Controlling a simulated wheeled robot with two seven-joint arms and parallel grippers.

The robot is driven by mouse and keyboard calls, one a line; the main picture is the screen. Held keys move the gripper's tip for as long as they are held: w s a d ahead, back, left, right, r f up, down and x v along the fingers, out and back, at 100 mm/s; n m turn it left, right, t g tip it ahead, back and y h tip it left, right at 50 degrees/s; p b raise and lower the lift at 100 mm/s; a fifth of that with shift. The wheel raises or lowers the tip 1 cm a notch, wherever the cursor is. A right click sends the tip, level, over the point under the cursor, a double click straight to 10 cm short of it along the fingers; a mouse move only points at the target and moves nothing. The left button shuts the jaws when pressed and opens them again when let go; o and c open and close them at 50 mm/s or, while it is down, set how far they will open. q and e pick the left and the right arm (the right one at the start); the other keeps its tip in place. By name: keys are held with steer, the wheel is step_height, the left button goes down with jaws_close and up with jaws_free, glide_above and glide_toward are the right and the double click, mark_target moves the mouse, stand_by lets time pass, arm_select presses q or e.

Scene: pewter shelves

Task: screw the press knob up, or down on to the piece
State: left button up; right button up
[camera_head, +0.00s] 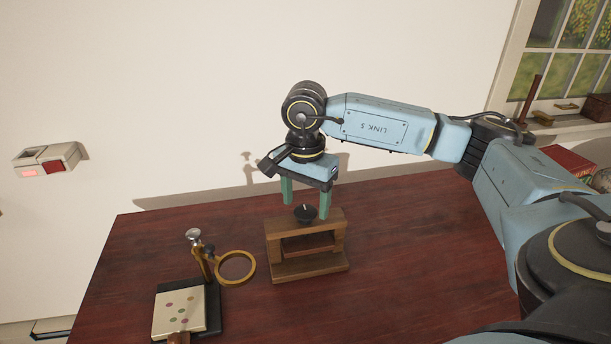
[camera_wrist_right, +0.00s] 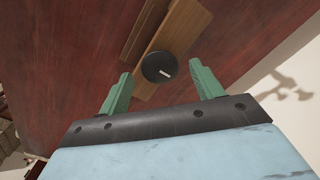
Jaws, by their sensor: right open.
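The press is a wooden frame (camera_head: 280,232) standing on the dark red table. A round black knob (camera_head: 306,213) with a pale pointer line sits on its top bar. In the right wrist view the knob (camera_wrist_right: 159,67) lies between and beyond the two fingertips. My right gripper (camera_head: 306,207) points down over the press with its green fingers apart, one on each side of the knob. It is open; I cannot tell that either finger touches the knob. The press opening shows no clear piece inside. My left gripper is not in view.
Left of the press stands a brass stand with a ring (camera_head: 236,267) on a black base, with a pale dotted card (camera_head: 179,313) on it. A wall box (camera_head: 47,160) hangs at left. The table (camera_head: 420,270) right of the press is clear. A red book (camera_head: 567,160) lies at far right.

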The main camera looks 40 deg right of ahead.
mark_target(306, 210)
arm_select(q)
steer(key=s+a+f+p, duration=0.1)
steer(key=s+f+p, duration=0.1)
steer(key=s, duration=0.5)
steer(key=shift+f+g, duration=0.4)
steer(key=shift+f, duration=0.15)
arm_select(e)
step_height(306, 210, up, 13)
steer(key=shift+f, duration=0.2)
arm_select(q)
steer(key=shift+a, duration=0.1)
